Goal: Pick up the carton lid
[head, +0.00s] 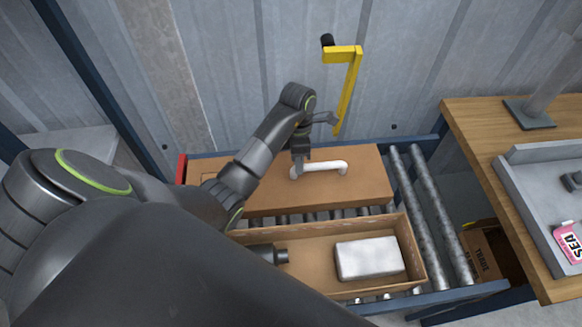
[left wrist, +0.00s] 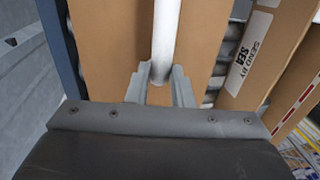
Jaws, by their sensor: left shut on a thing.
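The carton lid (head: 350,188) is a flat brown cardboard panel with a white bar handle (head: 325,166) on top. It lies on the roller conveyor behind the open carton (head: 315,289). My left gripper (head: 300,172) is at the left end of the handle, shut on it. In the left wrist view the fingers (left wrist: 160,78) close around the white handle (left wrist: 166,35), with the brown lid (left wrist: 110,50) below. Whether the lid touches the rollers all round, I cannot tell. My right gripper is not in view.
The open carton holds a silvery-white block (head: 369,258) and a dark cylindrical part (head: 268,254). Bare rollers (head: 434,210) lie to the right. A yellow crank-shaped bracket (head: 346,88) stands behind the lid. A wooden table (head: 480,130) with a grey tray (head: 520,190) is at the right.

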